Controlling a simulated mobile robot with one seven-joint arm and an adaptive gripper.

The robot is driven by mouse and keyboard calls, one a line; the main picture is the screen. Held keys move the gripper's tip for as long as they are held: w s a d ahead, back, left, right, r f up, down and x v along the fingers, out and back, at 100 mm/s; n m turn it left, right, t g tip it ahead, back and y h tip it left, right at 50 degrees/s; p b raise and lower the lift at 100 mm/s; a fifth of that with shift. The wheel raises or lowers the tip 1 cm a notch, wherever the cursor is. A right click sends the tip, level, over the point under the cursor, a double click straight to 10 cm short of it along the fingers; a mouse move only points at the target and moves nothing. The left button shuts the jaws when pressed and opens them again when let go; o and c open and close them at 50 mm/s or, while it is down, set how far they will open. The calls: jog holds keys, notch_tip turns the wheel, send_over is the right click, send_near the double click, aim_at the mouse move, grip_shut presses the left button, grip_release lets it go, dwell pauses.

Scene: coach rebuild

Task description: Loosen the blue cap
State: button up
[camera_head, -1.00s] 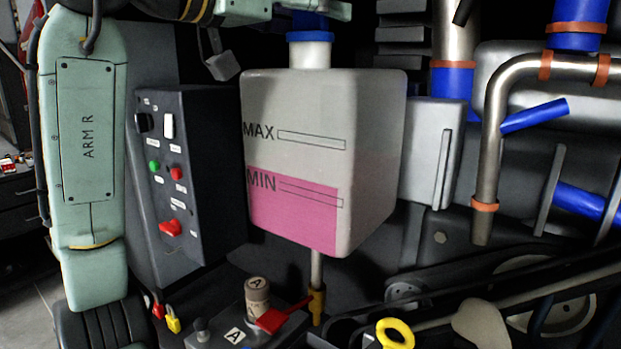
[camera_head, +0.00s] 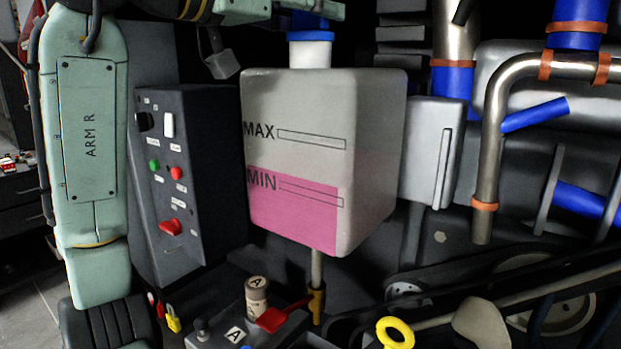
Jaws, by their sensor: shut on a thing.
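The blue cap (camera_head: 310,36) sits on the white neck of the reservoir (camera_head: 300,105), a pale tank marked MAX and MIN with pink fluid up to about the MIN mark. My gripper (camera_head: 309,14) is at the top edge of the view, partly cut off by it. It is shut on the blue cap from above. The upper part of the cap lies between the pale green gripper parts, and its lower rim shows below them. The full grip is out of view.
A dark control box (camera_head: 190,170) with switches and buttons stands left of the reservoir. A grey box (camera_head: 430,150) and a metal pipe (camera_head: 490,140) stand to the right. A red lever (camera_head: 285,316) and a yellow ring handle (camera_head: 394,333) are below.

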jog(key=shift+f, duration=0.1)
grip_shut()
jog(key=shift+d, duration=0.1)
jog(key=shift+f+n+t+y+b, duration=0.15)
jog(key=shift+n+t+y+b, duration=0.35)
jog(key=n+t+y+b, duration=0.1)
jog(key=n+t+y, duration=0.1)
jog(key=n+y, duration=0.1)
jog(key=shift+d+t+y+b, duration=0.1)
jog(key=shift+t+y+b, duration=0.25)
jog(key=shift+y, duration=0.15)
jog(key=shift+n+t+y, duration=0.45)
jog(key=shift+n+y, duration=0.55)
jog(key=shift+y, duration=0.3)
jog(key=n+y, duration=0.1)
jog(key=n+y+b, duration=0.1)
jog(key=y, duration=0.1)
jog(key=n+y, duration=0.1)
jog(key=y, duration=0.1)
jog(key=shift+s+d+t, duration=0.1)
jog(key=shift+d+t, duration=0.15)
jog(key=shift+t, duration=0.15)
jog(key=n+y, duration=0.1)
jog(key=y, duration=0.1)
jog(key=n+y, duration=0.1)
jog(key=n, duration=0.1)
jog(key=shift+a+r+y+b, duration=0.15)
jog(key=shift+r+y+b, duration=0.15)
jog(key=shift+y, duration=0.1)
